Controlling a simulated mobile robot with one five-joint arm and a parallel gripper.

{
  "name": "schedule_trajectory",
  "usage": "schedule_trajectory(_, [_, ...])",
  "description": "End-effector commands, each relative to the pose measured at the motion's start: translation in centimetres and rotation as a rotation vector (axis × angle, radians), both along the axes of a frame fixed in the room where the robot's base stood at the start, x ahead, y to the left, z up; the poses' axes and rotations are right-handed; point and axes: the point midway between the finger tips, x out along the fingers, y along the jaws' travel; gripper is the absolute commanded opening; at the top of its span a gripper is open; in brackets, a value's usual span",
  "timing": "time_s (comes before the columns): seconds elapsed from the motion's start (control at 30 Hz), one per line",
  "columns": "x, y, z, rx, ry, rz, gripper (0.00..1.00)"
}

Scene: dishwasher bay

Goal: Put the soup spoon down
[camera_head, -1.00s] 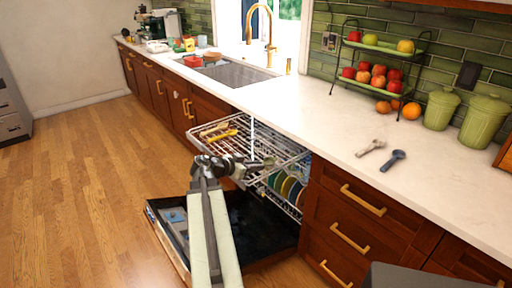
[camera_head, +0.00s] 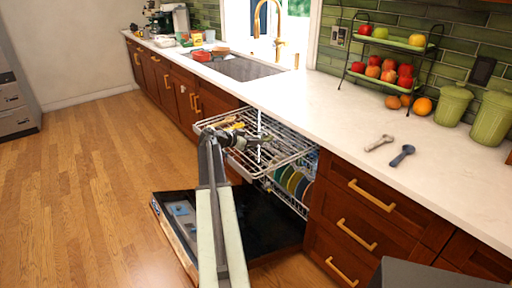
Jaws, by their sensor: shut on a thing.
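My gripper (camera_head: 258,139) is over the pulled-out upper dishwasher rack (camera_head: 292,151), near its middle. It is shut on the soup spoon, which is too small and dark here to make out clearly against the wires. I cannot tell whether the spoon touches the rack. My arm rises from the bottom of the view and bends right at the wrist, hiding part of the rack's left front.
Yellowish utensils lie at the rack's left. Colored plates (camera_head: 292,182) stand in the lower rack, above the open dishwasher door (camera_head: 176,236). A two-tier fruit stand (camera_head: 348,72) stands behind.

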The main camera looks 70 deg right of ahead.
Motion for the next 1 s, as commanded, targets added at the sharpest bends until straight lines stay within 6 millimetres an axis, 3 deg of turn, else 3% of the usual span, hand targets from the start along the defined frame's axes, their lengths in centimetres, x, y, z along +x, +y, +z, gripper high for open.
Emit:
schedule_trajectory(0.03, [0.0,0.0,-1.8,0.0,0.0,0.0,0.0])
schedule_trajectory(0.1, [0.0,0.0,-2.8,0.0,0.0,0.0,0.0])
schedule_trajectory(0.5, [0.1,0.1,-3.0,0.0,0.0,0.001,0.0])
schedule_trajectory(0.53, [0.1,0.1,-2.8,0.0,0.0,0.001,0.25])
schedule_trajectory(0.6, [0.1,0.1,-2.8,0.0,0.0,0.002,0.38])
schedule_trajectory(1.0, [0.5,0.7,-1.9,0.0,0.0,0.004,0.38])
